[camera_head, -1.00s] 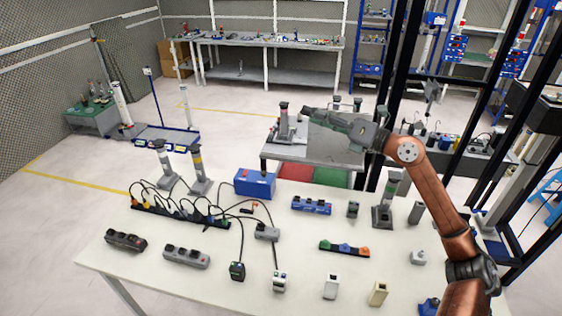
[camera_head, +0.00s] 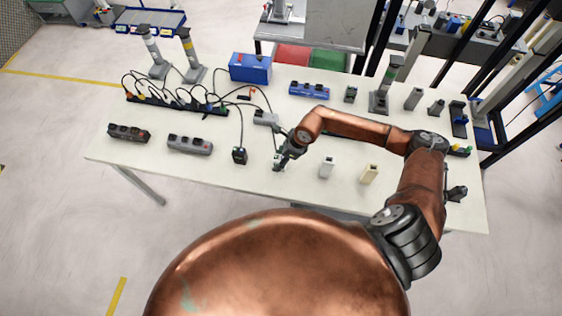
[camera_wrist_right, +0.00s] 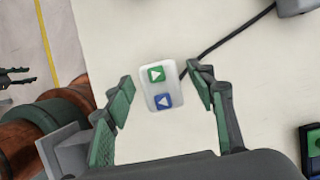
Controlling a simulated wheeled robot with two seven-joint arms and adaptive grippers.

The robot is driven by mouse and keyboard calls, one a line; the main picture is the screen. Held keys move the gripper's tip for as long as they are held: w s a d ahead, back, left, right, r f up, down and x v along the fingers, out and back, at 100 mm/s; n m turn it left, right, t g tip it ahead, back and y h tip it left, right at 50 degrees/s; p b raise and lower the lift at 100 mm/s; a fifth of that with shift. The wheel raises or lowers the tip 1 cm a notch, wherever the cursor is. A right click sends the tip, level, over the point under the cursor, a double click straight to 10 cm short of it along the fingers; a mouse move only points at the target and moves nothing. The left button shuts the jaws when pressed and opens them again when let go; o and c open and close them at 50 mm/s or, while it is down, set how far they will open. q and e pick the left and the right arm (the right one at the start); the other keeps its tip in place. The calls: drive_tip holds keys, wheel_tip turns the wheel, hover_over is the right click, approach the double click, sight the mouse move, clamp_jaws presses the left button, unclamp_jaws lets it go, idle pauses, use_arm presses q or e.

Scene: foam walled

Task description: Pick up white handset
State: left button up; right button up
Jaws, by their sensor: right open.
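The white handset (camera_wrist_right: 160,86) shows from above in the right wrist view, with a green and a blue arrow button. A dark cable runs from it. In the head view the white handset (camera_head: 278,160) is on the table, partly hidden by my right gripper (camera_head: 282,161). In the wrist view my right gripper (camera_wrist_right: 160,91) is open, one finger on each side of the handset, with gaps to both. I cannot tell how far above it the fingertips are. What looks like my left gripper (camera_wrist_right: 16,77) shows small at the wrist view's left edge.
On the white table (camera_head: 225,182), a black handset (camera_head: 239,155) is left of the gripper. A pale block (camera_head: 327,167) and a cream block (camera_head: 369,174) are to its right. A grey box (camera_head: 265,118) and cables lie behind. The front left table edge is clear.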

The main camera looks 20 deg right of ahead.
drive_tip(key=x, duration=0.5)
drive_tip(key=shift+p, duration=0.4)
drive_tip(key=shift+c, duration=0.4)
drive_tip(key=shift+r, duration=0.1)
drive_tip(key=c, duration=1.3)
drive_tip(key=shift+o, duration=0.2)
